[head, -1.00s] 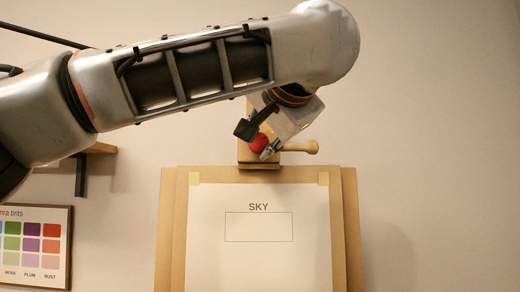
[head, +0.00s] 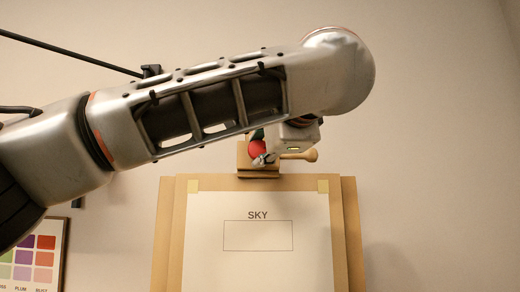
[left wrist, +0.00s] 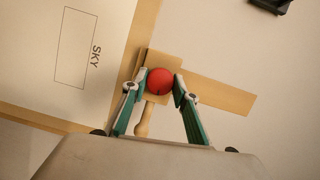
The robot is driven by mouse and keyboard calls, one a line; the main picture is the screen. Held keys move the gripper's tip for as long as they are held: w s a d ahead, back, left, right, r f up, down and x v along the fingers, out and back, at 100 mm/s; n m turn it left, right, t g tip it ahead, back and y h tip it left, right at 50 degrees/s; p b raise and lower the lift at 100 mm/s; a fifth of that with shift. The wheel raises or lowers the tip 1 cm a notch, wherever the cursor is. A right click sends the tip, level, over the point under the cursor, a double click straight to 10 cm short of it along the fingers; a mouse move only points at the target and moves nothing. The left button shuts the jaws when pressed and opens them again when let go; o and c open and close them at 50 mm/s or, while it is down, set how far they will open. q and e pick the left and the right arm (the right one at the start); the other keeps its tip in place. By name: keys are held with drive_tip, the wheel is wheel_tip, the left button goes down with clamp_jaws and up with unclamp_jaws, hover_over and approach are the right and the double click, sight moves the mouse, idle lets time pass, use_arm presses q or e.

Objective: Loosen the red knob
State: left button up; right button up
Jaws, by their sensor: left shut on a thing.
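The red knob (head: 257,147) sits on the wooden clamp block (head: 243,156) at the top of the easel. It also shows as a round red ball in the left wrist view (left wrist: 159,81). My left gripper (head: 262,147) is at the knob, and its green-lined fingers (left wrist: 158,92) lie on either side of it, shut on it. A pale wooden peg handle (head: 300,156) sticks out to the right of the block. My left arm crosses the upper part of the head view. My right gripper is not in view.
The easel board (head: 347,230) holds a white sheet (head: 258,267) marked SKY with an empty rectangle, taped at its upper corners. A color chart (head: 33,262) hangs at the lower left. The wall to the right is bare.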

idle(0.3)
use_arm(q)
drive_tip(key=o, duration=1.1)
drive_tip(key=v, duration=1.2)
drive_tip(key=shift+f, duration=0.1)
